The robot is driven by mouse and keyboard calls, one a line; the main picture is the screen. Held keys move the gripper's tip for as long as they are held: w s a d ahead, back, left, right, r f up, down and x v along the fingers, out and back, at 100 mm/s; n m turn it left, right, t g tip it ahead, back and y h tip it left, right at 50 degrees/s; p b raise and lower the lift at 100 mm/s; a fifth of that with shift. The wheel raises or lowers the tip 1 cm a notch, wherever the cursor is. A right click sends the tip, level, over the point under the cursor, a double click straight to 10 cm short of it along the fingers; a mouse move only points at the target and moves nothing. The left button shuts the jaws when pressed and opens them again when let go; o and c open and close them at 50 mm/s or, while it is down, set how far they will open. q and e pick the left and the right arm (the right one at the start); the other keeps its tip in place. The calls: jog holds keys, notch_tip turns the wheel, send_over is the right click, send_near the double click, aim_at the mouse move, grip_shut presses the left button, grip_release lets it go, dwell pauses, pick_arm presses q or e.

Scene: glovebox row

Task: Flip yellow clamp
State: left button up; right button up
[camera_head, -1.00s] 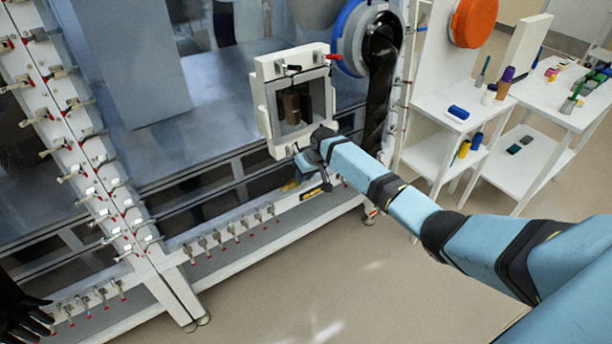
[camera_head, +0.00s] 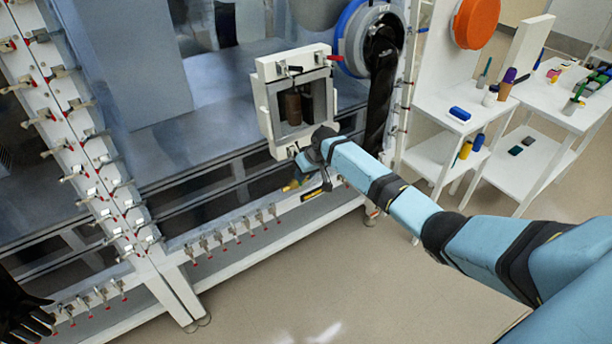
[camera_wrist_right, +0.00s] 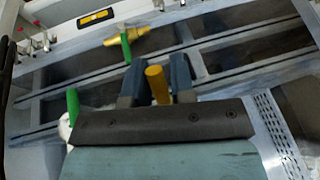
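My right gripper (camera_head: 304,164) is at the lower edge of the white port frame on the glovebox front. In the right wrist view its two blue-grey fingers (camera_wrist_right: 157,80) are apart, with an upright yellow clamp handle (camera_wrist_right: 158,86) between them. A gap shows on the handle's left; contact on its right cannot be told. The handle's base is hidden by the gripper body. Another yellow piece (camera_wrist_right: 127,38), lying flat beside a green handle (camera_wrist_right: 126,48), is farther off; yellow also shows below the gripper in the head view (camera_head: 291,185).
The white port frame (camera_head: 262,105) stands out from the glovebox, close to the gripper. A second green handle (camera_wrist_right: 73,106) is left of the gripper. Rows of small clamps (camera_head: 232,232) line the frame. White shelves (camera_head: 430,155) stand right; floor in front is clear.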

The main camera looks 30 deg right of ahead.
jog(key=o, duration=0.3)
jog(key=shift+w+a+r, duration=0.1)
jog(key=shift+w+r, duration=0.5)
jog(key=shift+a+f, duration=0.15)
jog(key=shift+f, duration=0.15)
jog(key=shift+s+r, duration=0.15)
jog(key=shift+s, duration=0.05)
jog(key=v, duration=1.3)
jog(key=shift+r+b, duration=0.3)
jog(key=shift+b, duration=0.15)
jog(key=shift+w+f, duration=0.1)
jog(key=shift+f, duration=0.05)
